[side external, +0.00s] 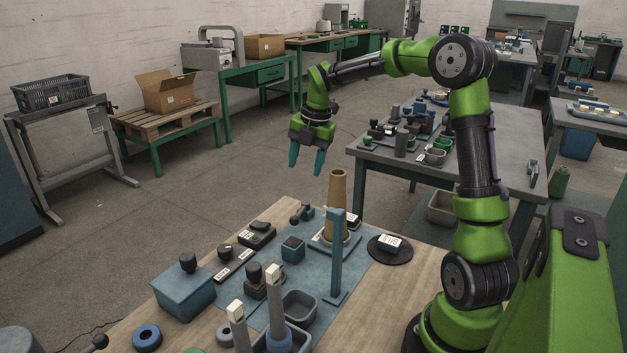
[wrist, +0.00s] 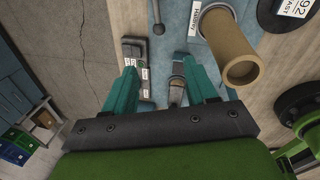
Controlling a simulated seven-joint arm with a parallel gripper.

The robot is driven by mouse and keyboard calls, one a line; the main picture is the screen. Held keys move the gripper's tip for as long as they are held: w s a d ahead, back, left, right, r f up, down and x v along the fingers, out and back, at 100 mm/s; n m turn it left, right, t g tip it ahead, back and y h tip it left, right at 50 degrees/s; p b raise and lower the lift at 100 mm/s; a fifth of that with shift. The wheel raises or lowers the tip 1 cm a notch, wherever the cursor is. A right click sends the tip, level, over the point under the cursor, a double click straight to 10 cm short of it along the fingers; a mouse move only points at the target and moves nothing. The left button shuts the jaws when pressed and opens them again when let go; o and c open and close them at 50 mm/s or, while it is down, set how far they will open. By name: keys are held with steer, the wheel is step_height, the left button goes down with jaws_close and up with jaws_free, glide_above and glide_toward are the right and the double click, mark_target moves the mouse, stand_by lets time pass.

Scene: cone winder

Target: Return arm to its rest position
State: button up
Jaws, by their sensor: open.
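My arm is green and black and stands at the right of the side external view. My gripper (side external: 307,158) has two teal fingers pointing down, apart and with nothing between them. It hangs in the air above the far side of the wooden workbench (side external: 386,285). In the wrist view, my gripper (wrist: 162,85) shows both fingers apart over the bench. A tan cone (side external: 337,195) stands upright on a plate on the blue mat, to the right of and below the gripper. The cone (wrist: 232,50) also shows right of the fingers in the wrist view.
A teal upright post (side external: 336,255) stands beside the cone. A black disc (side external: 390,249) with a white label lies to its right. A blue box with a black knob (side external: 186,287), grey trays (side external: 299,306) and small parts crowd the bench. A grey table (side external: 390,160) stands behind.

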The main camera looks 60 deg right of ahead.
steer(key=s+a+r+m+t, duration=0.2)
steer(key=s+a+m, duration=0.7)
steer(key=m, duration=0.3)
steer(key=s+a+r+m+t+y, duration=0.1)
steer(key=s+a+r+m+t, duration=0.1)
steer(key=s+a+m, duration=0.7)
steer(key=a+m+t, duration=0.1)
steer(key=a+m, duration=0.2)
steer(key=shift+r+m+y, duration=0.3)
steer(key=shift+r, duration=0.1)
steer(key=shift+s, duration=0.1)
